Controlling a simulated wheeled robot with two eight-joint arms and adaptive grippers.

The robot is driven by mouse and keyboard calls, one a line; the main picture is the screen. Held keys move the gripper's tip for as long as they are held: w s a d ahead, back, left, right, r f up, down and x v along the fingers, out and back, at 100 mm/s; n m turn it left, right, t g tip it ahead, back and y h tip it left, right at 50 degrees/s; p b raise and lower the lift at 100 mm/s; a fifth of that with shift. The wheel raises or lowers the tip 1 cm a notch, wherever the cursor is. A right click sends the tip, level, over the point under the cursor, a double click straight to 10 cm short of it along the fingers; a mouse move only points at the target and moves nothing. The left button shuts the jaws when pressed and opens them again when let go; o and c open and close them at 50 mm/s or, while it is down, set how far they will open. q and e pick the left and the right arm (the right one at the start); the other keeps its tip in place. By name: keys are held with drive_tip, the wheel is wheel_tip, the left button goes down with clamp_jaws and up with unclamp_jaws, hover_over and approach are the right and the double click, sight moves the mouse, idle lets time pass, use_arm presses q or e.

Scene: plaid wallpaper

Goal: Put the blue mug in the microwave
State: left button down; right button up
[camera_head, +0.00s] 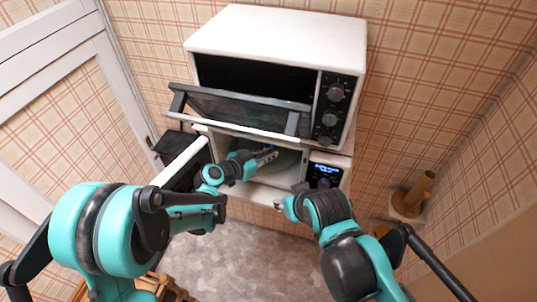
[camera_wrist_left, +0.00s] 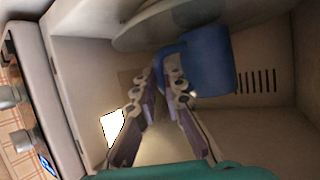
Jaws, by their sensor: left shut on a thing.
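The blue mug (camera_wrist_left: 207,62) is inside the microwave cavity, near the round turntable (camera_wrist_left: 160,28) in the left wrist view. My left gripper (camera_wrist_left: 172,72) is shut on the mug at its handle side. Whether the mug touches the turntable I cannot tell. In the head view my left arm reaches into the open microwave (camera_head: 272,192), and its gripper (camera_head: 266,156) is over the turntable; the mug is too small and covered to make out there. My right gripper (camera_head: 283,205) is just in front of the microwave's lower edge; its fingers are unclear.
The microwave door (camera_head: 182,160) stands open at the left. A white oven (camera_head: 275,30) sits above, its door (camera_head: 240,108) tilted open over the cavity. The microwave's control panel (camera_head: 325,172) is at the right. A wooden holder (camera_head: 412,195) stands at the far right.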

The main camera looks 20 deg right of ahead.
use_arm(q)
drive_tip(key=shift+f+b, duration=0.35)
drive_tip(key=shift+b, duration=0.05)
idle(0.4)
drive_tip(key=c, duration=1.5)
unclamp_jaws()
drive_tip(key=shift+c, duration=0.2)
drive_tip(key=shift+a, duration=0.1)
drive_tip(key=v, duration=1.2)
